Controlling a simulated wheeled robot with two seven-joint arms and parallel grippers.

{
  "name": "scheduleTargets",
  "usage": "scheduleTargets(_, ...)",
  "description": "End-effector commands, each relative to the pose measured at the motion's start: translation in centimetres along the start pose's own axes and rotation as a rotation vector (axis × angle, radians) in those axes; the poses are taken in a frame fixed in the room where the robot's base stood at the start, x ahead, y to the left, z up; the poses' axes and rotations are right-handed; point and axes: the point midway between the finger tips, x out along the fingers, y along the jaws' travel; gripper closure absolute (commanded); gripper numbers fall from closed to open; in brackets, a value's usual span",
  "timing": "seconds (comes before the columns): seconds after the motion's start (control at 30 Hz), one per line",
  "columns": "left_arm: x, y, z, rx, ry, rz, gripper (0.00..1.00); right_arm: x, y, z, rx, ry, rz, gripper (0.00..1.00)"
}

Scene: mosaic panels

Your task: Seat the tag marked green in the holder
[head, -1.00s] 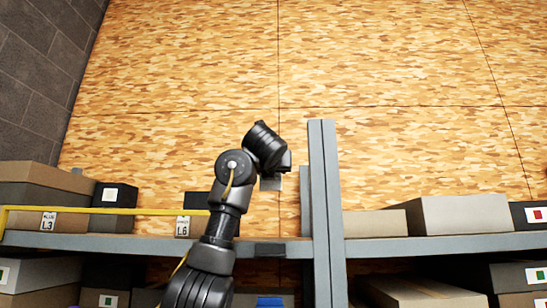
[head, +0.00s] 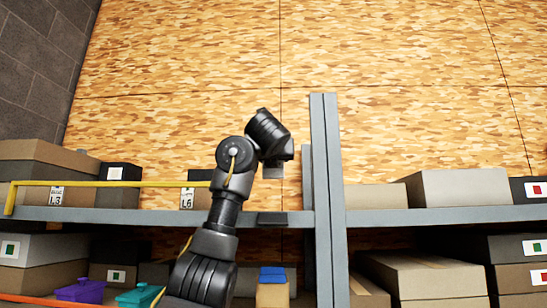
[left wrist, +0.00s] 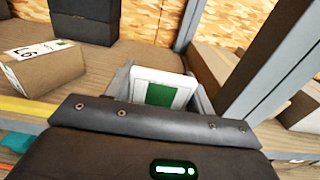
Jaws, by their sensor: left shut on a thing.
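My left gripper (head: 273,170) is above the front edge of the upper shelf, just left of the grey upright. In the left wrist view my left gripper (left wrist: 160,90) is shut on a white tag (left wrist: 178,80) with a green square (left wrist: 160,95); grey fingers flank it. The tag's lower part is hidden by the gripper body. A dark plate (head: 272,219), possibly the holder, is on the shelf edge below the gripper, with a visible gap between them. The wrist view does not clearly show it. My right gripper is out of view.
The grey upright (head: 326,200) stands close right of the gripper. A yellow bar (head: 120,184) and labelled boxes L3 (head: 57,196) and L6 (head: 188,197) are left. Purple (head: 80,291) and teal (head: 139,296) containers stand below. Boxes fill the right bay.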

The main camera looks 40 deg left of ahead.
Motion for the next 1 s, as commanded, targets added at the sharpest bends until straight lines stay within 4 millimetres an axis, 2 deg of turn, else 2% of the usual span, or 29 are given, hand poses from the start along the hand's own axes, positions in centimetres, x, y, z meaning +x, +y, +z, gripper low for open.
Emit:
scheduleTargets(0.03, 0.00, 0.02, -0.74, 0.000, 0.000, 0.000, 0.71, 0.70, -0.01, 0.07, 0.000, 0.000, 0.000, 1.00)
scheduleTargets(0.23, 0.00, 0.02, -1.55, 0.000, 0.000, 0.000, 0.71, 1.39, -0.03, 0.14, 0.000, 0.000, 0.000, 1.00)
scheduleTargets(1.0, -0.03, 0.00, -1.61, 0.000, 0.000, 0.000, 0.71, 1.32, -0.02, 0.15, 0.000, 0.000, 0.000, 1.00)
